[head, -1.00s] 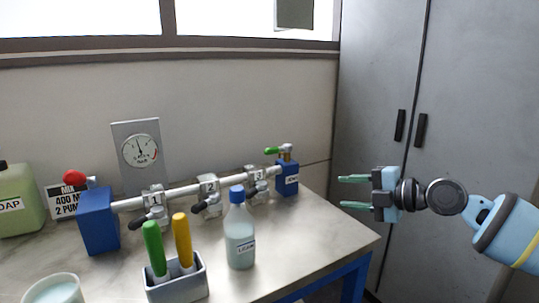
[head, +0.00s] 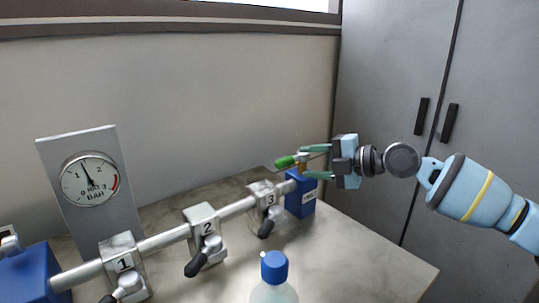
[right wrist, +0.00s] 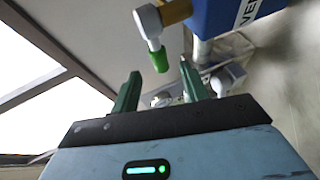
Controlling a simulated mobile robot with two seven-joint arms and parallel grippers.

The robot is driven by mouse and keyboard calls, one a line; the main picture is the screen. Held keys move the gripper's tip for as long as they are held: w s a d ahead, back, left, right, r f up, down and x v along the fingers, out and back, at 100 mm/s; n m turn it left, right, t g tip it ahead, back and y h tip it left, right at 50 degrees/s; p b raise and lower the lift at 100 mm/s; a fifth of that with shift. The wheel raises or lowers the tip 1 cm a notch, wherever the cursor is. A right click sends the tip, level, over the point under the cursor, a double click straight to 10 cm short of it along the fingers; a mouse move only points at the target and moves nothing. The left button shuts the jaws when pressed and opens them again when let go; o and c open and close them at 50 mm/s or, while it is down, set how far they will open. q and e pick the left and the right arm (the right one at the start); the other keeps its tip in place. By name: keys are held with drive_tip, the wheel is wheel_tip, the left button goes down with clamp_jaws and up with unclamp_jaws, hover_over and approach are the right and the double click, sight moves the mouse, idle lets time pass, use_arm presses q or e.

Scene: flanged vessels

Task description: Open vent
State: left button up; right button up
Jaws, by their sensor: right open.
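The vent valve has a green-tipped handle (head: 285,162) and sits on a blue block (head: 301,198) at the right end of the metal pipe. My right gripper (head: 302,162) is open, with its two green fingers at the valve from the right. In the right wrist view the green tip (right wrist: 159,61) shows just beyond and between the open fingertips (right wrist: 160,74). Contact cannot be told. The blue block (right wrist: 218,14) there carries a label, partly cut off, starting "VEN". My left gripper is not in view.
The pipe carries valves 1 (head: 122,262), 2 (head: 203,228) and 3 (head: 266,200) with black handles. A pressure gauge (head: 90,182) stands behind. A blue-capped bottle (head: 274,268) stands in front. The table's right side (head: 370,260) is clear. Grey cabinets (head: 395,90) stand right.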

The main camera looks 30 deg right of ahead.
sight(291, 161)
drive_tip(key=shift+w, duration=0.1)
drive_tip(key=shift+a+r, duration=0.1)
drive_tip(key=shift+a, duration=0.05)
drive_tip(key=p+x, duration=0.2)
drive_tip(key=x, duration=0.4)
drive_tip(key=shift+w, duration=0.15)
drive_tip(key=shift+w+a+p, duration=0.15)
drive_tip(key=shift+w+p, duration=0.15)
drive_tip(key=shift+w, duration=0.05)
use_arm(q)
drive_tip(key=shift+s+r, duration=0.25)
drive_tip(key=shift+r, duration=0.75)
use_arm(e)
drive_tip(key=shift+f, duration=0.25)
